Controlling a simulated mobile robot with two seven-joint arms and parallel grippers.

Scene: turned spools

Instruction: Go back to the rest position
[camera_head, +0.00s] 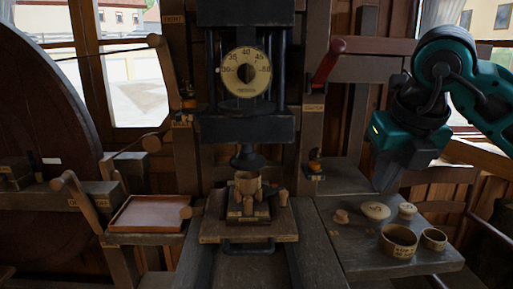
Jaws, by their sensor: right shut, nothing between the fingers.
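My right gripper (385,184) hangs at the right, pointing down, at the end of my teal and black right arm (445,75). It is shut and empty. It appears above or behind the right-hand table, apart from the things on it. My left gripper and left arm do not show in the head view.
The right table (350,238) holds bowls (398,241) and lids (375,210). A red-handled lever (327,62) is nearby. A tray (148,228) sits left.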

